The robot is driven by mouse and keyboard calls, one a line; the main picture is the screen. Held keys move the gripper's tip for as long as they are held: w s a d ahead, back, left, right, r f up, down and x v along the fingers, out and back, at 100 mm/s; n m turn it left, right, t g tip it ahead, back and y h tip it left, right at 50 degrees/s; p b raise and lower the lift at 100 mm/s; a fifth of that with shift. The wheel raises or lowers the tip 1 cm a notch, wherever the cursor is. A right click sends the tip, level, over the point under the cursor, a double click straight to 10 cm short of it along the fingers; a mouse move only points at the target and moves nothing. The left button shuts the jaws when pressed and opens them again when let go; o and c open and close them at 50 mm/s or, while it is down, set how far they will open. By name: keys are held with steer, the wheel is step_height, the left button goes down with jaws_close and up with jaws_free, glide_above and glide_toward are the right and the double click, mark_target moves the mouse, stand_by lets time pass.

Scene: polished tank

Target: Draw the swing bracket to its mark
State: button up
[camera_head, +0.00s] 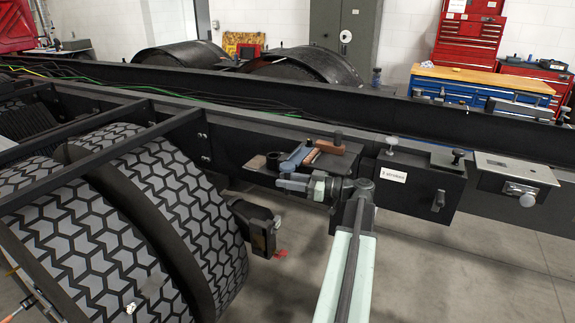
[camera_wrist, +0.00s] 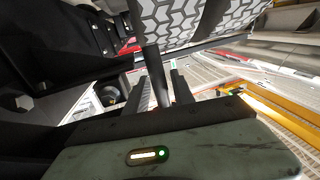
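A black bracket-like block (camera_head: 262,230) hangs below the frame rail beside the large tyre; I take it for the swing bracket, but cannot be sure. A small red patch (camera_head: 281,252) shows just right of its lower end; I cannot tell whether it is the mark. My gripper (camera_head: 285,172) is at the rail, pointing left, above and right of that block. In the wrist view my gripper's two dark fingers (camera_wrist: 162,92) stand apart, with a dark round bar (camera_wrist: 153,66) showing between or beyond them. Contact with the bar cannot be made out.
A small shelf with a brown block (camera_head: 330,147) and a short dark cylinder (camera_head: 273,160) sits close to my gripper. A black box with a white label (camera_head: 393,174) and a metal-topped box (camera_head: 515,172) are right along the rail. The patterned tyre (camera_head: 150,200) fills the left.

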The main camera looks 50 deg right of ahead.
steer(key=shift+o, duration=0.8)
steer(key=v, duration=0.7)
stand_by(0.4)
